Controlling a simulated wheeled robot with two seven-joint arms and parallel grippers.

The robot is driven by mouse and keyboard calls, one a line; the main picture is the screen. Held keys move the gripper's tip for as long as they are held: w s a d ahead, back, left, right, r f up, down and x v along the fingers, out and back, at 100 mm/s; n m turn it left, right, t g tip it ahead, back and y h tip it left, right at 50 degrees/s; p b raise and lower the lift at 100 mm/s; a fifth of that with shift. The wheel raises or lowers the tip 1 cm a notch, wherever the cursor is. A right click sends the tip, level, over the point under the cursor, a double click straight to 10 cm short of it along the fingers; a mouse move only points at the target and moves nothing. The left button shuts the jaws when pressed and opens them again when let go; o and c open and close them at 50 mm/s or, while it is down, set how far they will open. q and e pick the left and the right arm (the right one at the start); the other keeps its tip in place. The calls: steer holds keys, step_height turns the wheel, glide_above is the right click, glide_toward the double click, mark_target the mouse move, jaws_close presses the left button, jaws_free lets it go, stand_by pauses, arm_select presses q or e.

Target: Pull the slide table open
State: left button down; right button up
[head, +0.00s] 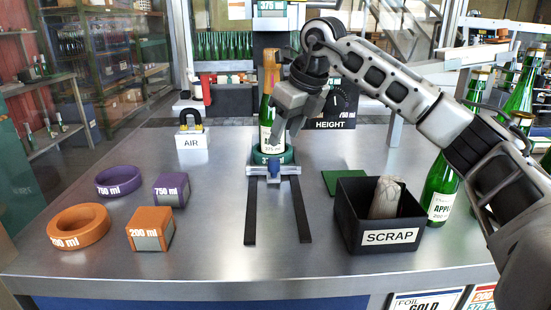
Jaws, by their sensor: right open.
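The slide table (258,171) sits at the back end of two dark rails (249,215), under the capsuling machine. It carries a green ring-shaped holder (287,158), and a blue handle (278,170) is on its front. A green bottle with a gold top (266,118) stands upright in the holder. My right gripper (279,138) is open, pointing down just in front of the bottle and above the handle. It covers part of the bottle, and I cannot tell whether it touches it. My left gripper is not in view.
A black scrap bin (350,215) stands right of the rails, with green bottles (441,190) beyond it. Purple (121,181) and orange (78,226) rings and two labelled blocks lie at left. An AIR block (191,142) stands behind. The tabletop around the rails' front is clear.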

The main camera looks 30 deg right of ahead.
mark_target(275, 160)
steer(key=x, duration=0.8)
steer(key=shift+w, duration=0.1)
steer(key=shift+c, duration=0.4)
jaws_close()
